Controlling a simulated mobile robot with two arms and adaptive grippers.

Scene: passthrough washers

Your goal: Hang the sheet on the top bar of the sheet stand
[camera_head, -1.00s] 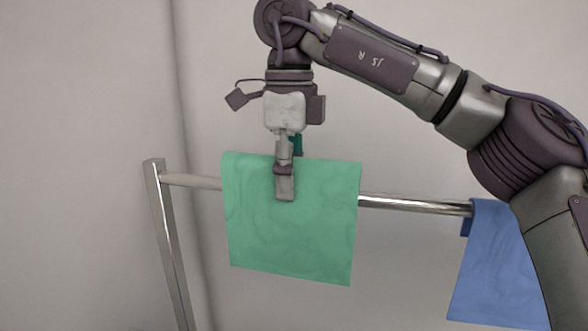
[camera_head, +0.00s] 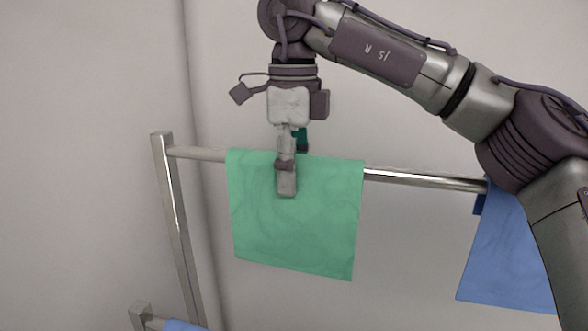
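The green sheet (camera_head: 297,230) hangs at the top bar (camera_head: 425,180) of the sheet stand, left of the middle of the bar. Its top edge is about level with the bar and covers it there; its back side is hidden. My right gripper (camera_head: 287,185) points down at the sheet's top edge. One finger lies in front of the sheet; the other is behind it and hidden, so whether the fingers press on the cloth does not show. My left gripper is not in view.
A blue sheet (camera_head: 505,250) hangs on the top bar at the right, partly behind my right arm. The stand's left post (camera_head: 177,230) is upright. A lower post (camera_head: 140,315) and a bit of blue cloth (camera_head: 180,325) show at the bottom left. The wall is behind.

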